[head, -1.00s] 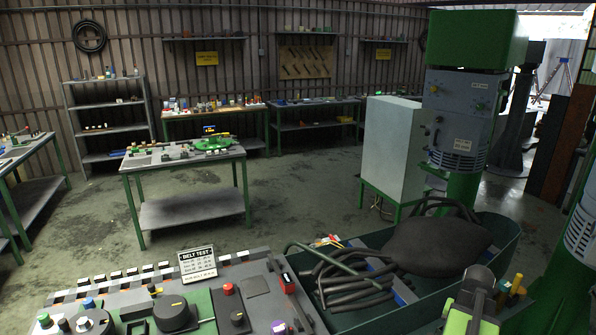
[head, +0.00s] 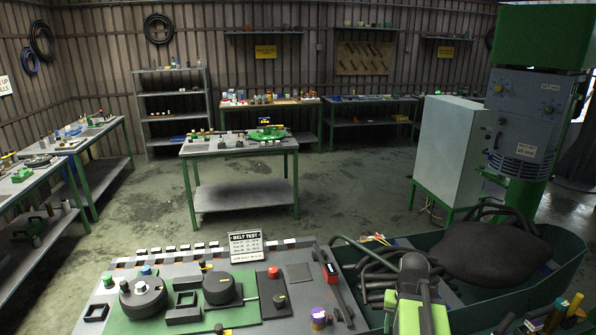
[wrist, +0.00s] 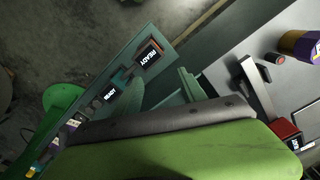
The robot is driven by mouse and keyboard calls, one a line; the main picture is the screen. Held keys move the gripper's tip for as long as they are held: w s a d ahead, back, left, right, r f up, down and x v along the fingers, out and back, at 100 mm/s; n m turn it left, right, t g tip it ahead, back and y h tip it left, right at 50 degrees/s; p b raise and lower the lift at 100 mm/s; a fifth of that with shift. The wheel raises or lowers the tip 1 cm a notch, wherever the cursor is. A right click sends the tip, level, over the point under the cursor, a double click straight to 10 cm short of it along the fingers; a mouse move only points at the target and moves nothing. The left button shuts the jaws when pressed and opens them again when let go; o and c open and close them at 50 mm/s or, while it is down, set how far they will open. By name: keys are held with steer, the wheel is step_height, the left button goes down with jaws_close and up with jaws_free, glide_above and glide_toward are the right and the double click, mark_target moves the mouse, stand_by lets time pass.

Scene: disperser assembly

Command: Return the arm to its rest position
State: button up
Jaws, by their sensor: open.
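My arm and gripper (head: 414,272), green and grey, stand at the bottom of the head view, right of centre, in front of the dark green bin. In the wrist view a large green part of my gripper (wrist: 185,120) with a grey edge fills the lower half. I see nothing held in it. The gripper is apart from the workbench controls; its fingertips are hard to make out.
A workbench (head: 300,273) with knobs, buttons and a "BELT TEST" sign (head: 245,245) lies at front left of my arm. The green bin (head: 470,318) holds black hoses and a dark sack (head: 490,250). A grey cabinet (head: 450,150) stands behind. Open floor (head: 345,210) lies beyond.

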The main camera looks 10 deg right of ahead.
steer(key=w+a+n, duration=0.2)
steer(key=a+n, duration=0.1)
steer(key=a, duration=1)
steer(key=w+a+n, duration=0.2)
steer(key=a, duration=1.1)
steer(key=shift+w+f+n+b, duration=0.15)
steer(key=shift+f+n+b, duration=0.15)
steer(key=shift+f+n, duration=0.1)
